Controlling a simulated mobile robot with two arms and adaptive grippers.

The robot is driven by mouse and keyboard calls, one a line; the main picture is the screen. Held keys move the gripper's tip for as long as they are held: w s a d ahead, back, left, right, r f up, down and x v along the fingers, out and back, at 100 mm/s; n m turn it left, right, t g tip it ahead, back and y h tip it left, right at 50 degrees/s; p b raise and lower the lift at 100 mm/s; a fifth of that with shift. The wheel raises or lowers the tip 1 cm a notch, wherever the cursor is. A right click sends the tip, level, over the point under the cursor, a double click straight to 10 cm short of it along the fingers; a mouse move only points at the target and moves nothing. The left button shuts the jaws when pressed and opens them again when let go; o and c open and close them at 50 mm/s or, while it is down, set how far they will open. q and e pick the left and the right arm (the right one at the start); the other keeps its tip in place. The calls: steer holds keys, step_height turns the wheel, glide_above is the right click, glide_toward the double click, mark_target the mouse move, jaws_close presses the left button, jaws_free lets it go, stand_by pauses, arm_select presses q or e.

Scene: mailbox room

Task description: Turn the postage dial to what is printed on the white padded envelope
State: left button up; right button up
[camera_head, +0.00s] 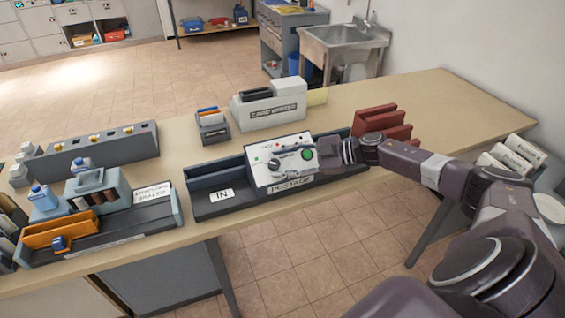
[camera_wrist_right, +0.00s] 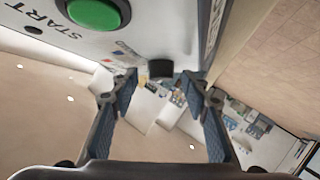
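The postage machine (camera_head: 270,172) stands on the table, with a white sloped panel and a "POSTAGE" label on its front. On the panel are a dial area (camera_head: 279,150) and a green START button (camera_head: 307,154), which is large in the wrist view (camera_wrist_right: 98,10). My right gripper (camera_head: 322,153) is at the panel's right side, near the button. In the wrist view its fingers are apart, with a dark knob (camera_wrist_right: 160,69) showing beyond the gap. The dial's setting is too small to read. I cannot tell which item is the white padded envelope. My left gripper is out of view.
A tray with a lettered white piece (camera_head: 152,192) is at the left. An "IN" tray (camera_head: 215,207) adjoins the machine. A red rack (camera_head: 375,122) stands behind my right gripper. White lettered packets (camera_head: 515,153) sit at the far right. The table's right part is clear.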

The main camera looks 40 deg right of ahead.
steer(key=shift+s+d, duration=0.1)
steer(key=shift+d, duration=0.05)
steer(key=v, duration=1.1)
steer(key=shift+s+d, duration=0.25)
steer(key=shift+r, duration=0.15)
